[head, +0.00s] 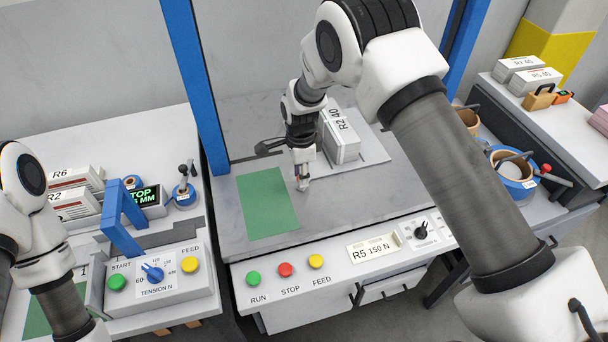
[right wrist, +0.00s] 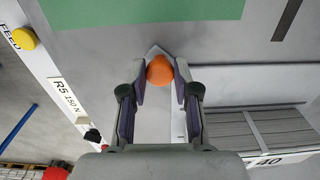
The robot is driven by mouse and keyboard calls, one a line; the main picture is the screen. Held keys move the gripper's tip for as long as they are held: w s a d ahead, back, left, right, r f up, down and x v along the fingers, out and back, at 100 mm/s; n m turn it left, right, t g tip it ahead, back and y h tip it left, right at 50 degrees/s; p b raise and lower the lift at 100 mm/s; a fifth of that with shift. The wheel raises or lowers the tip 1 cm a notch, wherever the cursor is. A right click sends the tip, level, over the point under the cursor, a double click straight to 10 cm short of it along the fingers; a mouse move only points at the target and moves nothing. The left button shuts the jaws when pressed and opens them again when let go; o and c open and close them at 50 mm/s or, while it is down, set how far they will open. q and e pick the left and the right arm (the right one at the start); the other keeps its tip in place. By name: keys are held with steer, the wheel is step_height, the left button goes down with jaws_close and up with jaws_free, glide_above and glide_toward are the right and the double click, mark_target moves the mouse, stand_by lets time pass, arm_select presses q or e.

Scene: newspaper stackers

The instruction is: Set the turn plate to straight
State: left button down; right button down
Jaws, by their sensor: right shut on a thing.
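The turn plate (head: 375,158) is a pale flat plate set in the grey table of the middle machine, and a newspaper stack (head: 342,138) marked R2 40 lies on it. In the right wrist view the plate (right wrist: 235,90) shows with the stack (right wrist: 255,130) on it. An orange knob (right wrist: 160,70) sits by a pale pointed tip near the plate's corner. My right gripper (right wrist: 160,74) is shut on this knob, one finger on each side. In the head view the right gripper (head: 302,181) points down at the table and hides most of the knob. My left gripper is out of view.
A green mat (head: 266,204) lies left of the right gripper. A front panel has RUN, STOP and FEED buttons (head: 285,270). Blue posts (head: 193,75) stand at the machine's back. A strapping station with a blue arch (head: 122,220) is left; a cluttered bench (head: 560,120) is right.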

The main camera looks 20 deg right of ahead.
steer(key=shift+f, duration=0.15)
steer(key=c, duration=0.9)
jaws_free()
steer(key=shift+c, duration=0.2)
steer(key=shift+o, duration=0.4)
steer(key=shift+w+d+f, duration=0.1)
steer(key=shift+w+d, duration=0.05)
steer(key=shift+w, duration=0.05)
steer(key=shift+r, duration=0.55)
step_height(320, 180, up, 11)
steer(key=shift+f, duration=0.1)
